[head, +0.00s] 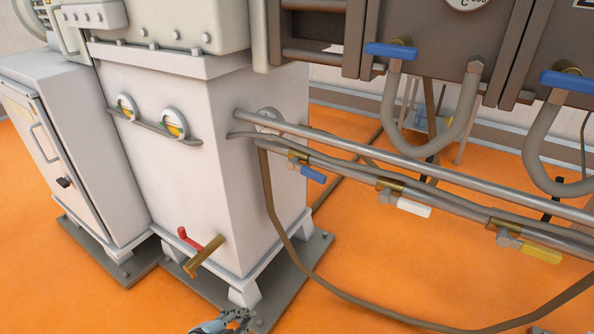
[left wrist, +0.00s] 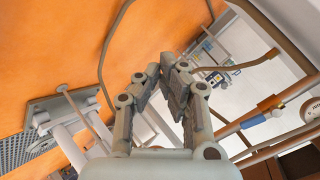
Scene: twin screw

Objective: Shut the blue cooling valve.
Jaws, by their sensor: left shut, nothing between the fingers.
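A small valve with a blue handle (head: 312,174) and a brass body sits on the lower pipe, beside the white cabinet. Its handle points down to the right, roughly along the pipe. It also seems to show in the left wrist view, where the blue handle (left wrist: 252,121) is at the right. Two larger blue handles, one (head: 390,50) above a bent pipe and one (head: 568,81) at the right edge, are on the brown machine. My left gripper (head: 236,318) is at the bottom edge, well below the small valve; its fingers (left wrist: 168,68) are shut and empty. My right gripper is not seen.
A white-handled valve (head: 405,205) and a yellow-handled valve (head: 530,247) sit farther along the same pipe. A red-handled tap (head: 190,240) sticks out of the white cabinet (head: 180,180). A brown hose (head: 290,250) loops down in front. Orange floor (head: 400,290) lies below.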

